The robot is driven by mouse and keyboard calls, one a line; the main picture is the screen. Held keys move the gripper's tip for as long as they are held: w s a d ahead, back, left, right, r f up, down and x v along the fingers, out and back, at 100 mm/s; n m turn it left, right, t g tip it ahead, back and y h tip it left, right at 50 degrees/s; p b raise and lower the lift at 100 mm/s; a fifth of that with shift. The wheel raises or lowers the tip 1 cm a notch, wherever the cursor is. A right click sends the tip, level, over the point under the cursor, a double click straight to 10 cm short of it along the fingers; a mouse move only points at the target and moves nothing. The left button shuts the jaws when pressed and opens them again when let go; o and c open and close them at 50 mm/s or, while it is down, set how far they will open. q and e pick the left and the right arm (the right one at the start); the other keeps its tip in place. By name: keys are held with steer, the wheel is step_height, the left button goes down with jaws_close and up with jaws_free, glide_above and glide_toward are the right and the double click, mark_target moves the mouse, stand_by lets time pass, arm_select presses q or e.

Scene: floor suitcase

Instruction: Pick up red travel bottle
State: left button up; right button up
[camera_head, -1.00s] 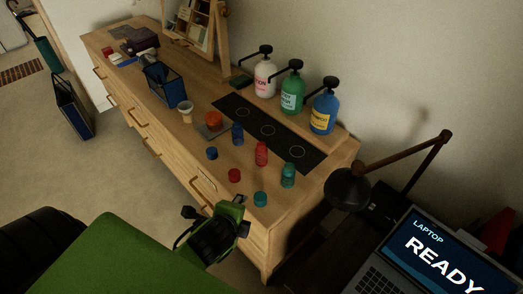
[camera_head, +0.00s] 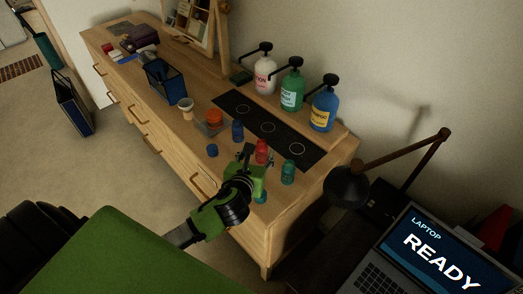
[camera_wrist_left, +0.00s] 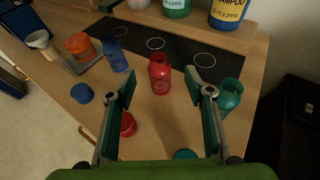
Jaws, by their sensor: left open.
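The red travel bottle (camera_head: 262,149) stands upright without a cap on the wooden dresser top, near the black mat. It also shows in the left wrist view (camera_wrist_left: 160,76), framed between and beyond my fingers. My left gripper (camera_head: 251,160) is open over the dresser's front edge, with its fingertips close to the bottle; I cannot tell whether they touch it. The left wrist view shows the open gripper (camera_wrist_left: 160,82) with its fingers on either side of the bottle. A red cap (camera_wrist_left: 127,124) lies beside the left finger. My right gripper is not in view.
A blue bottle (camera_wrist_left: 114,54) stands left of the red one and a teal bottle (camera_wrist_left: 229,96) right of it, near the right finger. A blue cap (camera_wrist_left: 82,93) and a teal cap (camera_wrist_left: 185,154) lie nearby. Pump bottles (camera_head: 292,90) stand behind the black mat (camera_head: 244,113).

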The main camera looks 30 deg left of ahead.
mark_target(260, 150)
arm_select(q)
steer(key=x, duration=0.3)
steer(key=shift+w+a+f+p, duration=0.15)
steer(key=shift+w+a+f, duration=0.05)
steer(key=shift+w+f, duration=0.4)
steer(key=shift+w+a+f+p, duration=0.2)
steer(key=shift+w+f, duration=0.3)
steer(key=shift+w, duration=0.25)
steer(key=shift+w+a+f+p, duration=0.1)
steer(key=shift+w+a+f, duration=0.15)
steer(key=shift+w+f, duration=0.35)
steer(key=c, duration=1)
